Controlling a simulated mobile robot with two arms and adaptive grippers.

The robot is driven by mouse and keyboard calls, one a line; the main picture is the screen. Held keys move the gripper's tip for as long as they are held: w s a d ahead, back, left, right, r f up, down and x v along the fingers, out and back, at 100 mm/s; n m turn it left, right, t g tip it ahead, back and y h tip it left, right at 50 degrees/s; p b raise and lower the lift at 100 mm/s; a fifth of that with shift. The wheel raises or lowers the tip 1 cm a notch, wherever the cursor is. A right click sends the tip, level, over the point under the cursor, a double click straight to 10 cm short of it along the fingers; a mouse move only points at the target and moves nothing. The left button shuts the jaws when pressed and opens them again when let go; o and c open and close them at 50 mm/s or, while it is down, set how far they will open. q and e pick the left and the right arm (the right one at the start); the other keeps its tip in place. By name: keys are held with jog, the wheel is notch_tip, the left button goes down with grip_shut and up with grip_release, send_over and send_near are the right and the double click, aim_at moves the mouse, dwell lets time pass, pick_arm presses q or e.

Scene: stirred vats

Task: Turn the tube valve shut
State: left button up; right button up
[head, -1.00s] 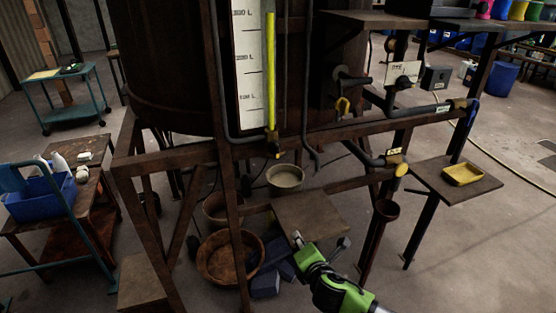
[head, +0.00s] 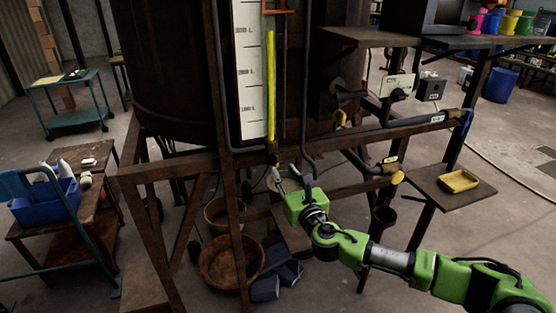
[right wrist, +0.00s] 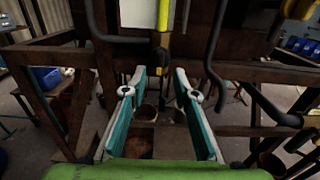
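The sight tube (head: 271,90) with yellow liquid runs up beside the white litre scale (head: 249,75) on the vat. The small dark tube valve (head: 273,153) with a yellow part sits at its lower end, by the rusty beam. In the right wrist view the valve (right wrist: 159,57) is just beyond the fingertips, near the middle. My right gripper (head: 278,178) is just below the valve. In the right wrist view its two teal fingers (right wrist: 160,82) are spread, with nothing between them. Whether the fingertips touch the valve cannot be told. My left gripper is not in view.
Rusty frame legs and a cross beam (head: 345,137) surround the valve. A grey pipe (right wrist: 210,50) hangs to its right. Below are a wooden bowl (head: 231,262) and dark blue objects. A yellow tray (head: 458,181) lies on a side shelf.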

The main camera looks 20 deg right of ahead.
aim_at(277, 161)
jog(key=w, duration=0.6)
jog(key=shift+w+a+p, duration=0.15)
jog(key=shift+w+p, duration=0.1)
jog(key=shift+p, duration=0.15)
grip_shut()
